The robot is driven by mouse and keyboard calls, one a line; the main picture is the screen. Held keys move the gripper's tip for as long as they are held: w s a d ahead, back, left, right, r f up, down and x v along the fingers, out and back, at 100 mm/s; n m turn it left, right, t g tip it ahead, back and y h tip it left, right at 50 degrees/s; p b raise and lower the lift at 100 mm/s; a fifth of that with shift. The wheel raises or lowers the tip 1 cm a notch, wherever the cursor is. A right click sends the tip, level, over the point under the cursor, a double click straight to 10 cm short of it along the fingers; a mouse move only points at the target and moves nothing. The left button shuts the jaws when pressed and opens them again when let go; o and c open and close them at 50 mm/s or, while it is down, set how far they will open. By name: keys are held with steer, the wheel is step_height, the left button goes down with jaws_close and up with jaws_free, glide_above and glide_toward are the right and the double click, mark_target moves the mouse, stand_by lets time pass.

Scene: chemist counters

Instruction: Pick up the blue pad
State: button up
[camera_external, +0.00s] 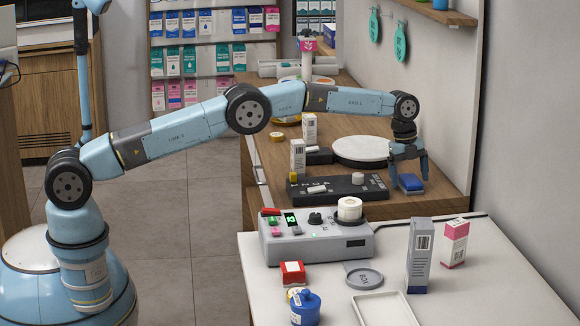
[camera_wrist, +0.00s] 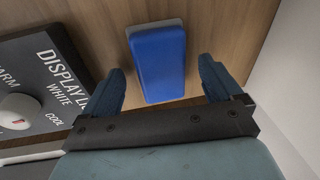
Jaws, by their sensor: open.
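The blue pad (camera_external: 411,183) is a small block with a blue top and a pale underside, lying on the wooden counter at the right. In the wrist view the pad (camera_wrist: 158,62) lies between and a little beyond the two fingers. My gripper (camera_external: 408,172) points down just over the pad in the external view. In the wrist view my gripper (camera_wrist: 160,88) is open, with a finger to each side of the pad and visible gaps between. Nothing is held. The exact height over the pad is hard to tell.
A dark control panel (camera_wrist: 50,72) lies close to the left finger; it also shows in the external view (camera_external: 335,192). A round white plate (camera_external: 361,149) is behind it. The pale wall (camera_external: 440,110) is close on the right. Small boxes (camera_external: 298,160) stand farther left.

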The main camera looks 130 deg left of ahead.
steer(key=shift+f, duration=0.3)
steer(key=shift+c, duration=0.2)
steer(key=c, duration=1.1)
